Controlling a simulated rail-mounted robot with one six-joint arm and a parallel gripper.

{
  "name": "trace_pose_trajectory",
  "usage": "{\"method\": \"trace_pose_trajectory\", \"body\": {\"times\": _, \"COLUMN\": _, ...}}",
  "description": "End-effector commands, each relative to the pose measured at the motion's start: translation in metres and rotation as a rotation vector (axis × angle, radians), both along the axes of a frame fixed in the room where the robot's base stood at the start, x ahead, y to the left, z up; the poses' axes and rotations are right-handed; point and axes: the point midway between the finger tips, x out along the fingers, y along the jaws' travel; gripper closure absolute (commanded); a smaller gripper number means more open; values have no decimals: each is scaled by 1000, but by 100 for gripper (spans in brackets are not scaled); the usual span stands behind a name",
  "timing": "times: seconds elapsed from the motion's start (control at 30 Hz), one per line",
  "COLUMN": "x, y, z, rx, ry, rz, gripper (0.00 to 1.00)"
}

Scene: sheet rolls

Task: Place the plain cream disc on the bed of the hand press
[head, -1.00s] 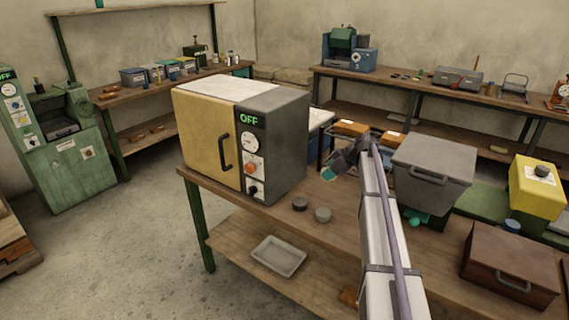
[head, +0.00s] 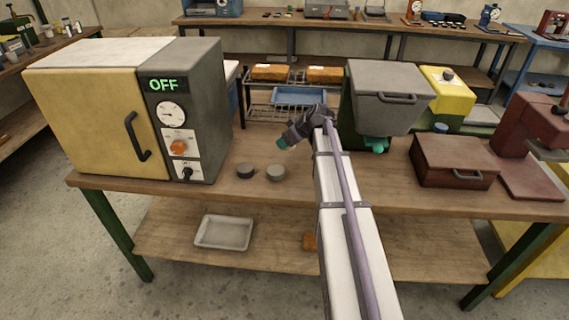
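I see no plain cream disc in the head view. Two small round pucks, a dark grey one (head: 245,171) and a lighter grey one (head: 276,172), sit side by side on the wooden bench (head: 300,185). My gripper (head: 281,143) hangs above the bench behind these pucks, apart from them; its teal tip is too small to show whether it is open or shut. A dark red machine with a flat plate (head: 532,178) stands at the right end; I cannot tell whether it is the hand press.
A yellow oven (head: 90,110) reading OFF stands at the left. To the right are a grey hopper (head: 390,95), a brown lidded box (head: 452,160) and a yellow machine (head: 447,95). A pale tray (head: 223,232) lies on the lower shelf. The bench front between oven and box is mostly clear.

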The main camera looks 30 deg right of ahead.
Motion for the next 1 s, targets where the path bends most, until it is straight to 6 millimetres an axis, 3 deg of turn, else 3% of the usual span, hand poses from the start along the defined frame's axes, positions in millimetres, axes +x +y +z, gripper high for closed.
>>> {"method": "trace_pose_trajectory", "body": {"times": 0.03, "x": 0, "y": 0, "z": -28, "rx": 0, "ry": 0, "rz": 0, "gripper": 66}}
{"method": "trace_pose_trajectory", "body": {"times": 0.07, "x": 0, "y": 0, "z": -34, "rx": 0, "ry": 0, "rz": 0, "gripper": 66}}
{"method": "trace_pose_trajectory", "body": {"times": 0.27, "x": 0, "y": 0, "z": -39, "rx": 0, "ry": 0, "rz": 1, "gripper": 66}}
{"method": "trace_pose_trajectory", "body": {"times": 0.43, "x": 0, "y": 0, "z": -73, "rx": 0, "ry": 0, "rz": 1, "gripper": 66}}
{"method": "trace_pose_trajectory", "body": {"times": 0.83, "x": 0, "y": 0, "z": -76, "rx": -1, "ry": 0, "rz": 2, "gripper": 66}}
{"method": "trace_pose_trajectory", "body": {"times": 0.87, "x": 0, "y": 0, "z": -74, "rx": -1, "ry": 0, "rz": 2, "gripper": 35}}
{"method": "trace_pose_trajectory", "body": {"times": 1.0, "x": 0, "y": 0, "z": -73, "rx": -1, "ry": 0, "rz": 2, "gripper": 27}}
